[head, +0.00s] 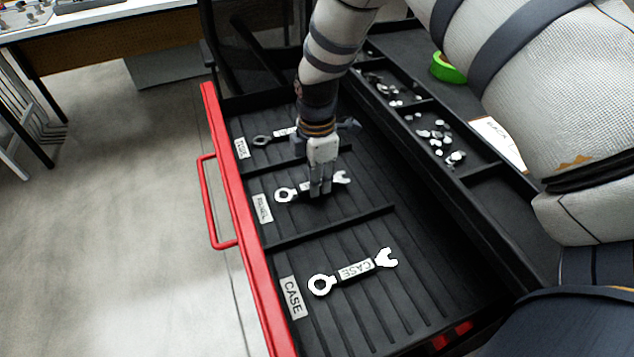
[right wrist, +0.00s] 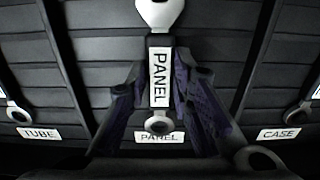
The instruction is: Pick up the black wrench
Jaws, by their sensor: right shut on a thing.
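Three wrenches with black handles and metal ends lie in the open drawer (head: 393,212), one in each compartment. My right gripper (head: 320,192) reaches straight down into the middle compartment and is shut on the PANEL wrench (head: 285,195). In the right wrist view the fingers stand on both sides of the handle of the PANEL wrench (right wrist: 159,78), whose label reads PANEL. I cannot tell any lift from the drawer floor. The CASE wrench (head: 354,271) lies in the near compartment. The far wrench (head: 262,140), by the TUBE label, is partly hidden by my arm. My left gripper is not in view.
Low dividers (head: 335,226) separate the compartments. The drawer has a red front (head: 237,210) with a red handle (head: 212,205). Behind it, trays hold small white parts (head: 440,140), and a green tape roll (head: 447,68) lies beyond. Open floor is at the left.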

